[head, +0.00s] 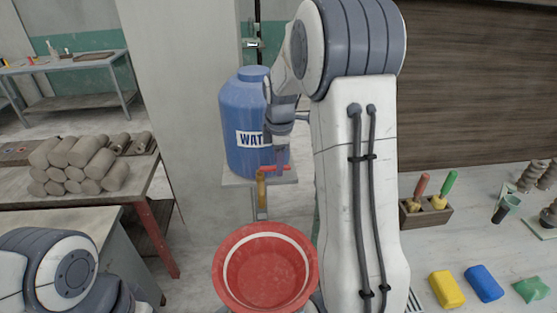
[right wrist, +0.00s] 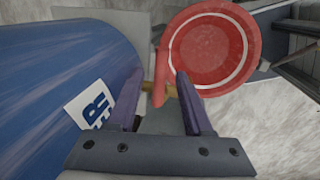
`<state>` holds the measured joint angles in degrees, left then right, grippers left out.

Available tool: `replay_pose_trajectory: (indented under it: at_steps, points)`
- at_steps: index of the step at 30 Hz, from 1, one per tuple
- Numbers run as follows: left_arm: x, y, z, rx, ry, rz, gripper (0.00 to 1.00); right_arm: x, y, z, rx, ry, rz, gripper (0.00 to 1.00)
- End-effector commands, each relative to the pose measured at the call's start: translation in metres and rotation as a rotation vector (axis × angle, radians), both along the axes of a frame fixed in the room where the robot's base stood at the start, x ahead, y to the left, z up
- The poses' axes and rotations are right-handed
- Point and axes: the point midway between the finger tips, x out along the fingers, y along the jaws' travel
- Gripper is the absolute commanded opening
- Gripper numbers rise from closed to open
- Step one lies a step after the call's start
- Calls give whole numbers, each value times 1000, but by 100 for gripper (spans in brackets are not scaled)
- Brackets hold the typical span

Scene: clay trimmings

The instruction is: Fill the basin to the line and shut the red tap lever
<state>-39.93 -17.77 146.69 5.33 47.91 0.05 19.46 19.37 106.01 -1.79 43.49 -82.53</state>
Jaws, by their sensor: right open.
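The blue water tank (head: 240,110) stands on a small shelf, with a brass tap (head: 262,190) at its front. The tap's red lever (head: 272,168) points sideways to the right. The red basin (head: 228,283) sits below the tap, with a pale line around its inner wall. I cannot make out water in it or a stream from the tap. My right gripper (head: 280,168) points down at the lever. In the right wrist view the gripper (right wrist: 160,74) is open, with the red lever (right wrist: 159,82) between its fingers. My left gripper is out of view.
Clay logs (head: 80,165) are stacked on a table at left. On the right worktop are a tool block (head: 426,214), a yellow block (head: 446,289), a blue block (head: 484,283) and a green piece (head: 532,289). My right arm hides the middle.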

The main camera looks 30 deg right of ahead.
Motion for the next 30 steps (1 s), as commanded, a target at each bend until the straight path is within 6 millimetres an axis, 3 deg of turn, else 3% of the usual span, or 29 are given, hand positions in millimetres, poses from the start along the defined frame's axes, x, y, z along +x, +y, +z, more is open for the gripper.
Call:
replay_pose_trajectory:
  at_steps: [10,14,30]
  points:
    - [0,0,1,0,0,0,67,1,-1,-5,0,-1,-1,51]
    - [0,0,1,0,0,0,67,1,0,-5,0,-1,-1,1]
    - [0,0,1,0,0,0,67,1,0,-4,0,-1,-1,0]
